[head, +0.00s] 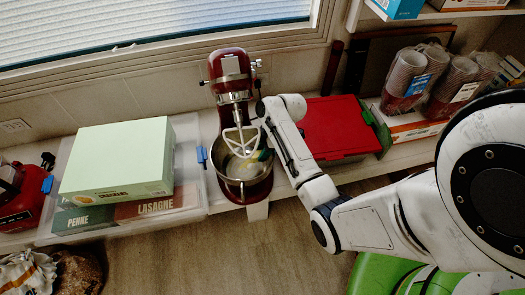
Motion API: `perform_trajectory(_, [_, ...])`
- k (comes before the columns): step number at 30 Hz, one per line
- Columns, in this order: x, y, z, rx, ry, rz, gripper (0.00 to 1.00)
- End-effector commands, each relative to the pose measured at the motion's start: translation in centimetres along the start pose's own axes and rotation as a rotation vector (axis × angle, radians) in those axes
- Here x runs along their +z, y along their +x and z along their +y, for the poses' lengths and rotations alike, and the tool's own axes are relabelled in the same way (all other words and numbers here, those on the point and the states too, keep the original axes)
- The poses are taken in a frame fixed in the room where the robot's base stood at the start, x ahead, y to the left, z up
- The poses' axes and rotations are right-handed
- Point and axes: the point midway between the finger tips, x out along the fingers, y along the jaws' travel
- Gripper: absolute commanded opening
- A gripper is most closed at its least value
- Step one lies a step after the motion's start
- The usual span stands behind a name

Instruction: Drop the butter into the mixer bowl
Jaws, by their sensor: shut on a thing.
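The red stand mixer (231,80) stands on the counter with its white beater (240,138) hanging down into the metal mixer bowl (228,184). My gripper (263,150) reaches in from the right, at the bowl's right rim beside the beater. It is shut on the butter (254,161), a small yellowish piece with some green and blue, at the bowl's mouth on the right side. The beater and my gripper partly hide the butter. I cannot tell whether the butter touches the bowl.
Left of the mixer, a clear bin (188,211) holds a pale green crackers box (120,155) and pasta boxes. Right of it are a red-lidded box (337,127) and stacked cups (405,78). The wooden floor (230,255) is in front.

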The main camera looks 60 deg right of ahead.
Motion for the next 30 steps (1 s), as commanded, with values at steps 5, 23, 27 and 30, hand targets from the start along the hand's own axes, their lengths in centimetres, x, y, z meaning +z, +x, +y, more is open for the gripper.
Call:
perform_trajectory(5, [0.1,0.2,0.0,0.0,0.0,0.0,0.03])
perform_trajectory(23, [0.5,1.0,0.0,-0.001,0.0,0.0,0.46])
perform_trajectory(27, [0.5,1.0,0.0,-0.001,0.001,0.0,0.59])
perform_trajectory(30, [0.5,1.1,0.0,-0.001,0.001,0.0,0.59])
